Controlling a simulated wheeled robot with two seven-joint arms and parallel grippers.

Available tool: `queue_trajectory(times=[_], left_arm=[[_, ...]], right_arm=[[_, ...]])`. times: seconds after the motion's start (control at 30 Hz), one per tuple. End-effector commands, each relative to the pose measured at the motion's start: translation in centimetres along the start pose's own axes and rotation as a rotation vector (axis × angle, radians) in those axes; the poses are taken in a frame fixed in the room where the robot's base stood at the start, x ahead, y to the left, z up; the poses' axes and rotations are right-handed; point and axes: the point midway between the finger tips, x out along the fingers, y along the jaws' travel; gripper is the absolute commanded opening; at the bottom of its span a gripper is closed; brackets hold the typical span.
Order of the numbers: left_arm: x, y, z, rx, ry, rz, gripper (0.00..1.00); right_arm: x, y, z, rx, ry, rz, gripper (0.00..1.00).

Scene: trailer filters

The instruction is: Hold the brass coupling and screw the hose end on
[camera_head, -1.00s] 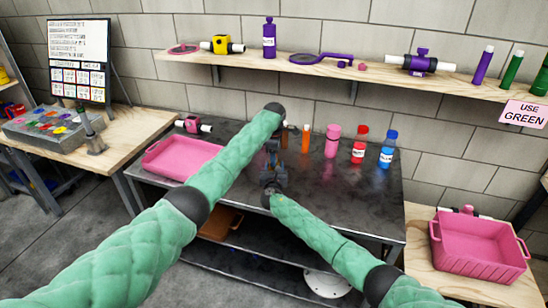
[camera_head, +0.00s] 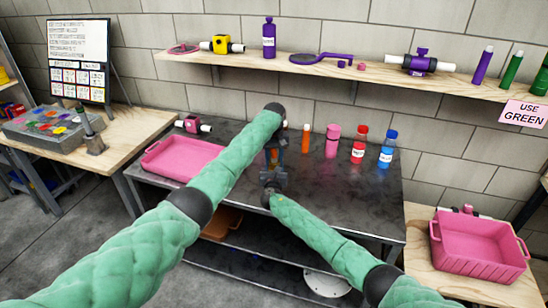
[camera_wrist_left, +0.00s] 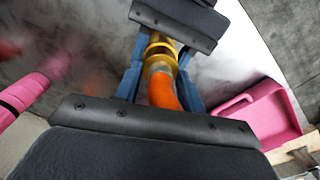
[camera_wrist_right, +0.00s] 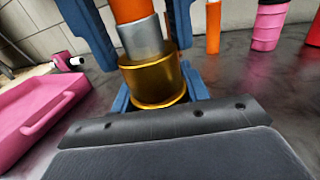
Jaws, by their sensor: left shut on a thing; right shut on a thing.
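My left gripper (camera_head: 271,155) points down above the steel table and is shut on the orange hose end (camera_wrist_left: 162,92). The hose end has a silver collar (camera_wrist_right: 141,42) below the orange part. My right gripper (camera_head: 272,179) is low in front of it, shut on the brass coupling (camera_wrist_right: 153,82), which is a gold cylinder. In the right wrist view the hose end stands above the coupling, in line with it, and the collar meets the coupling's top. I cannot tell how deep it sits. The coupling also shows in the left wrist view (camera_wrist_left: 161,45). The left arm partly hides both in the head view.
A pink tray (camera_head: 150,166) lies left on the steel table (camera_head: 335,205). An orange tube (camera_head: 306,138), a pink bottle (camera_head: 332,141), a red bottle (camera_head: 359,145) and a blue bottle (camera_head: 387,149) stand behind right. The table's right front is clear.

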Motion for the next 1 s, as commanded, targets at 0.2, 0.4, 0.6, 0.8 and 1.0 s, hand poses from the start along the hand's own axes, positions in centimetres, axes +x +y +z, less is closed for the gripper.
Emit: queue_trajectory(times=[0.2, 0.4, 0.6, 0.8, 1.0], left_arm=[[-0.09, -0.01, -0.13, 0.303, 0.004, 0.0, 0.12], [-0.09, 0.01, -0.13, 0.588, 0.005, -0.001, 0.12], [-0.08, 0.01, -0.12, 0.874, 0.005, -0.002, 0.12], [-0.06, 0.04, -0.08, 1.162, 0.005, -0.002, 0.12], [-0.04, 0.05, -0.04, 1.45, 0.005, -0.003, 0.12]], right_arm=[[-0.09, 0.08, -0.09, 0.0, 0.001, 0.001, 0.0], [-0.1, 0.09, -0.09, 0.0, 0.001, 0.001, 0.0], [-0.11, 0.09, -0.1, 0.0, 0.001, 0.001, 0.0], [-0.11, 0.1, -0.11, 0.0, 0.001, 0.001, 0.0], [-0.12, 0.1, -0.11, 0.0, 0.001, 0.001, 0.0]])
